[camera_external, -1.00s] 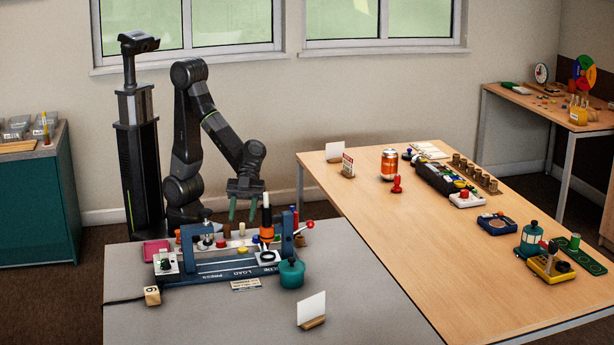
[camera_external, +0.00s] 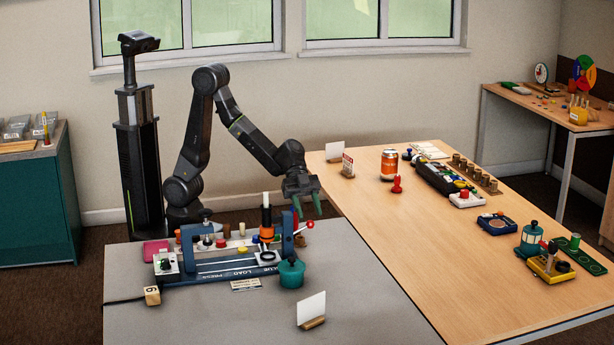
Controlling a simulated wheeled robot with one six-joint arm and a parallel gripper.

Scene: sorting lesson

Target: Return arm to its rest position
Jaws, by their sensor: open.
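My gripper (camera_external: 308,207) has green fingers that point down and stand apart, with nothing between them. It hangs in the air near the right end of the blue press fixture (camera_external: 215,270), close to the left edge of the wooden table. My arm bends up from its base behind the grey table and reaches to the right. The fixture on the grey table holds several small pegs and an upright black and orange cylinder (camera_external: 266,220).
A teal pot (camera_external: 291,274) and a white card (camera_external: 311,308) stand on the grey table (camera_external: 370,310). The wooden table (camera_external: 420,245) carries an orange can (camera_external: 389,164), a red stamp (camera_external: 397,184) and several devices. Its near left part is clear.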

